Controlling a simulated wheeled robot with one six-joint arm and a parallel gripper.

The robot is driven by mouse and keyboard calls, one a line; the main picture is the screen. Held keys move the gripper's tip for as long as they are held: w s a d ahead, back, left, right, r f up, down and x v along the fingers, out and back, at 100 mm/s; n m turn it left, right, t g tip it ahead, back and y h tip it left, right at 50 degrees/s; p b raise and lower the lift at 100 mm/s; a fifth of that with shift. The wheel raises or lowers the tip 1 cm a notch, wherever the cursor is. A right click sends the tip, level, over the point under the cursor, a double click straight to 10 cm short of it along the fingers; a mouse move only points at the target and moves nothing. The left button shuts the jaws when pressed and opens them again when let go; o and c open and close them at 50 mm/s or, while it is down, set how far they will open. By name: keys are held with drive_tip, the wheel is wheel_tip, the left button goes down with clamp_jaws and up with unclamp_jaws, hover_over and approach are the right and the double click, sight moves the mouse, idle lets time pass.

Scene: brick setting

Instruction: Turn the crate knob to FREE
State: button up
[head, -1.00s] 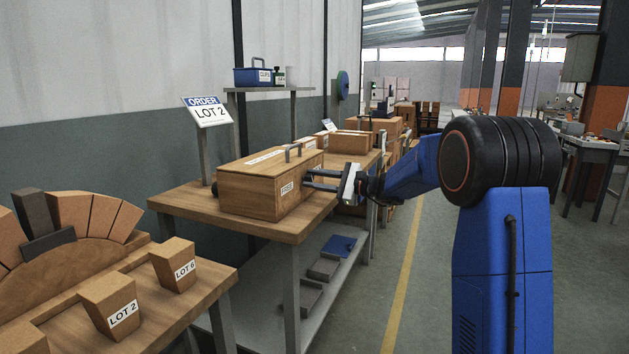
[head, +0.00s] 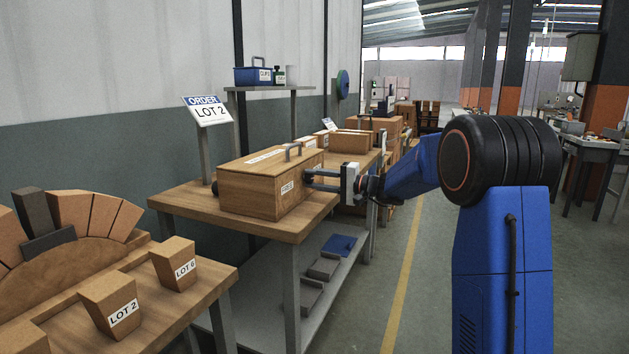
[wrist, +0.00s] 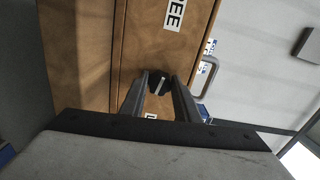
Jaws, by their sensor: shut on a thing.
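The wooden crate (head: 245,190) with a grey handle on its lid sits on the workbench. A FREE label (head: 287,188) is on its end face. In the wrist view the FREE label (wrist: 174,14) is partly cut off at the top. The dark knob (wrist: 160,83) has a pale line running roughly lengthwise between the fingers; which end is the pointer I cannot tell. A second label (wrist: 151,116) below the knob is mostly hidden by my gripper. My gripper (head: 310,181) reaches in from the right, its two fingers shut on the knob's sides.
The workbench (head: 180,203) has a bare strip left of the crate. An ORDER LOT 2 sign (head: 208,111) stands behind it. A shelf (head: 270,89) with a blue box (head: 253,75) is above. More cartons (head: 350,142) stand beyond. Blocks lie on the front-left table (head: 205,290).

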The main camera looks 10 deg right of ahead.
drive_tip(key=shift+f+n, duration=0.15)
drive_tip(key=shift+n, duration=0.45)
drive_tip(key=o, duration=1.1)
drive_tip(key=shift+c, duration=0.2)
drive_tip(key=shift+s, duration=0.1)
drive_tip(key=v, duration=1.7)
drive_tip(key=shift+d, duration=0.15)
drive_tip(key=shift+s, duration=0.1)
